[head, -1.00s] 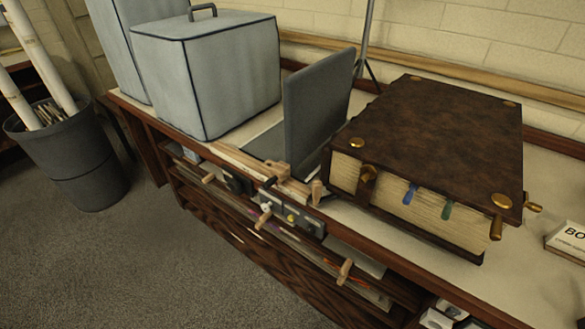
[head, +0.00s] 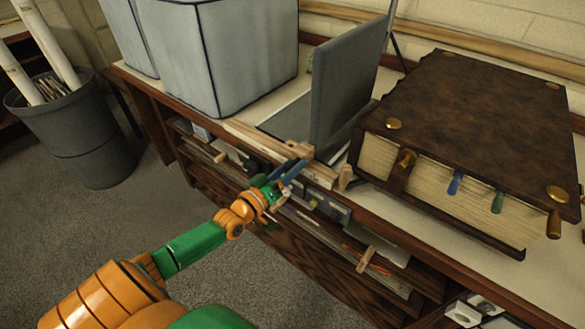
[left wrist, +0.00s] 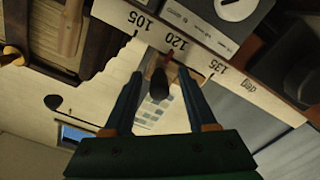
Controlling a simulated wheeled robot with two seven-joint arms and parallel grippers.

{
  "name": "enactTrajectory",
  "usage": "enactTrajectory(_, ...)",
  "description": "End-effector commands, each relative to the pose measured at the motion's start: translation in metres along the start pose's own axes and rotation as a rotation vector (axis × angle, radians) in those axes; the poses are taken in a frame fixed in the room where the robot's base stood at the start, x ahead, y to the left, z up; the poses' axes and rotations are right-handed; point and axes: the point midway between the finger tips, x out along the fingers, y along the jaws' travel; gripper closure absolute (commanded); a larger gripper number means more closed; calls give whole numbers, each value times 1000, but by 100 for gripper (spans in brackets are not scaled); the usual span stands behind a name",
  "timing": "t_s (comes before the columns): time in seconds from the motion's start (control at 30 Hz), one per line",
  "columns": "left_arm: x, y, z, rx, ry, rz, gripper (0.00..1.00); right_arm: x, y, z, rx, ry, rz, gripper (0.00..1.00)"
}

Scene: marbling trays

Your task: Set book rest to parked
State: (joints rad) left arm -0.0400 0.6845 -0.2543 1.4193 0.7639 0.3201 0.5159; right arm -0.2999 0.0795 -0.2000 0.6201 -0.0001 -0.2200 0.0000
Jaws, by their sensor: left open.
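The book rest (head: 345,90) is a dark grey panel standing nearly upright on a grey base beside the big brown book. At its front edge is a wooden slider block (head: 295,149) on a pale wooden strip. In the left wrist view a white scale (left wrist: 205,52) shows marks 105, 120, 135 and "deg". A dark-tipped lever (left wrist: 158,78) shows between my fingers near the 120 mark. My left gripper (head: 290,171) is open at the shelf front by the block. Whether the fingers touch the lever cannot be told. My right gripper is not in view.
A large leather book (head: 475,140) with brass fittings lies right of the rest. Grey covered boxes (head: 225,55) stand to its left. Wooden-handled levers (head: 366,258) stick out from the shelves below. A dark bin (head: 80,130) with rolls stands on the floor at left.

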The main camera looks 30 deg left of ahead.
Motion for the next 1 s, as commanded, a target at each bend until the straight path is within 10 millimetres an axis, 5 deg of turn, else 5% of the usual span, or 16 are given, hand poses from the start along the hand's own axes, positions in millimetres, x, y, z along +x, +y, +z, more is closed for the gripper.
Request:
enactTrajectory(0.27,3,0,0,1,-2,0,43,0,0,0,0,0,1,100)
enactTrajectory(0.5,3,0,0,1,-2,0,100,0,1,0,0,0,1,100)
enactTrajectory(1.0,3,0,0,1,-1,-1,100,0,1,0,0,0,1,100)
